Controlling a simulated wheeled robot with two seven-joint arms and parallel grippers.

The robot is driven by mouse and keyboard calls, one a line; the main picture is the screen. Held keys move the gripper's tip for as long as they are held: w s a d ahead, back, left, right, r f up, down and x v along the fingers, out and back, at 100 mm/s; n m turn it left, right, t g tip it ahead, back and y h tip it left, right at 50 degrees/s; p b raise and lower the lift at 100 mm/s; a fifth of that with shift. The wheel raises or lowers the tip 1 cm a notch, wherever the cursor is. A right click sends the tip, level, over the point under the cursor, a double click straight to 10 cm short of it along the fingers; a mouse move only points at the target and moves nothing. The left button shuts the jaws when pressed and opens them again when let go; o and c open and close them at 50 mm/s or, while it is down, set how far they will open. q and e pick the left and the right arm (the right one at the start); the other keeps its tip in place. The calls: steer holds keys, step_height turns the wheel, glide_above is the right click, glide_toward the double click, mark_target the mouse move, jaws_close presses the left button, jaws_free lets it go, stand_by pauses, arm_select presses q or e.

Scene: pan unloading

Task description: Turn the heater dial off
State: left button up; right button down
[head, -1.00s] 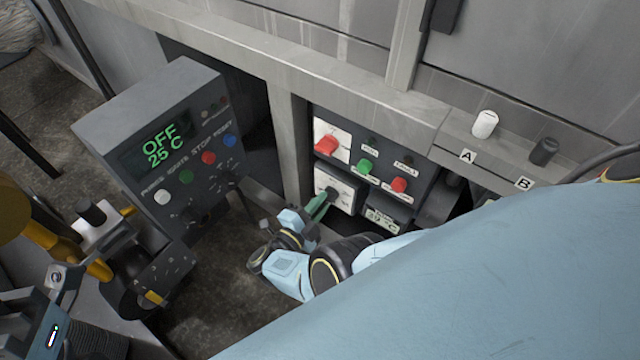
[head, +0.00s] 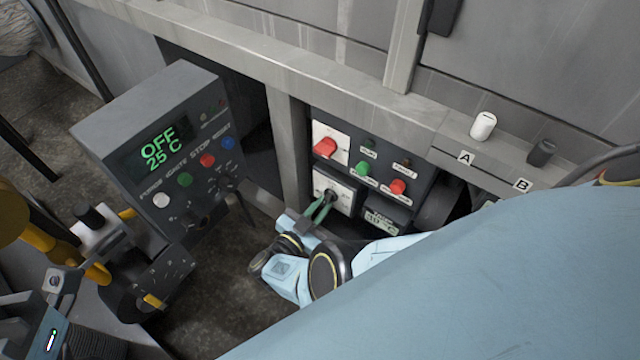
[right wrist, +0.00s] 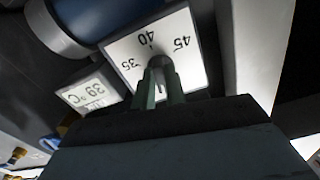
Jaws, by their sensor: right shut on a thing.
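The heater dial (head: 331,194) is a dark knob on a white plate (head: 346,187) low on the dark control panel. In the right wrist view the dial (right wrist: 157,66) sits on its white plate (right wrist: 190,72), marked 35, 40 and 45, upside down in the picture. My right gripper (head: 327,200) reaches the dial from below with its green fingers. In the right wrist view its fingers (right wrist: 160,82) are shut on the knob, one on each side. They partly hide the knob and the lower plate. My left gripper is not seen.
A red knob (head: 325,147) on another white plate is directly above the dial. Green (head: 363,168) and red (head: 397,187) buttons lie to its right, with a small temperature display (head: 381,222) below. A separate control box (head: 150,110) at left reads OFF 25 C.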

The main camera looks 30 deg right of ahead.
steer(key=shift+s+n, duration=0.1)
steer(key=shift+n, duration=0.9)
steer(key=c, duration=1.4)
jaws_free()
steer(key=shift+c, duration=0.2)
